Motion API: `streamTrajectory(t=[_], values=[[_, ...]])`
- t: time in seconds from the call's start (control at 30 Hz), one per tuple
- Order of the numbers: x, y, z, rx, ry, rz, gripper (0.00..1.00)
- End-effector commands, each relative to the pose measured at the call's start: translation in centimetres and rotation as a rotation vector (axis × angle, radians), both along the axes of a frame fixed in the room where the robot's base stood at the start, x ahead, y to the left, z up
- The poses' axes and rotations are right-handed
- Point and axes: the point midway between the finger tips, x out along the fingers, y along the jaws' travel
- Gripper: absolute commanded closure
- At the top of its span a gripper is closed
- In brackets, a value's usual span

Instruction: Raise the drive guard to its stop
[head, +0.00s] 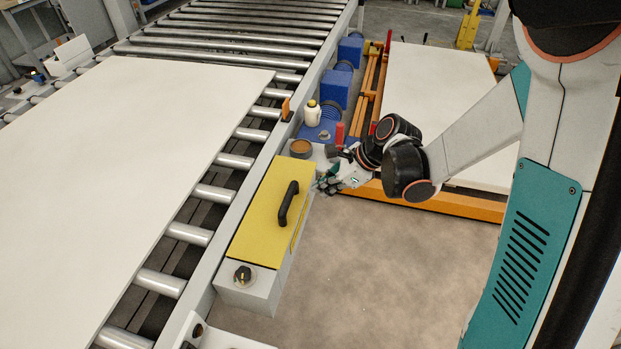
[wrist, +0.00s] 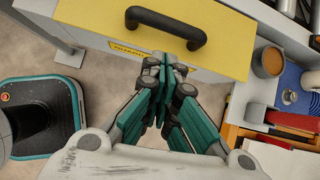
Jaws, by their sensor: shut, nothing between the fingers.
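The drive guard (head: 265,213) is a yellow cover with a black handle (head: 288,204), lying down on a grey housing beside the roller conveyor. In the wrist view the guard (wrist: 85,18) fills the top, with its handle (wrist: 165,28) just beyond my fingertips and a small label on its near edge. My gripper (head: 327,184) is at the right side of the guard, near its far end. Its fingers (wrist: 163,68) are together and empty, below the handle in the wrist view. I cannot tell whether the fingertips touch the guard's edge.
A black knob (head: 243,275) sits on the near end of the housing. Past the far end are a brown-filled cup (head: 301,147), a white bottle (head: 312,114) and a blue mat. A large white panel (head: 130,150) lies on the rollers. Bare floor (head: 370,270) is clear at right.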

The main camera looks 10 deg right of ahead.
Motion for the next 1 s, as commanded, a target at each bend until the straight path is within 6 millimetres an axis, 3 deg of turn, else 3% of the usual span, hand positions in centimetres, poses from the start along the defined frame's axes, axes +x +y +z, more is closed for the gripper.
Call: streamTrajectory(t=[0.37,0.7,1.0], values=[[0.7,1.5,-3.0,0.048,0.061,-0.056,1.0],[1.9,4.8,-7.6,0.047,0.06,-0.056,1.0],[2.4,6.0,-9.3,0.046,0.061,-0.057,1.0]])
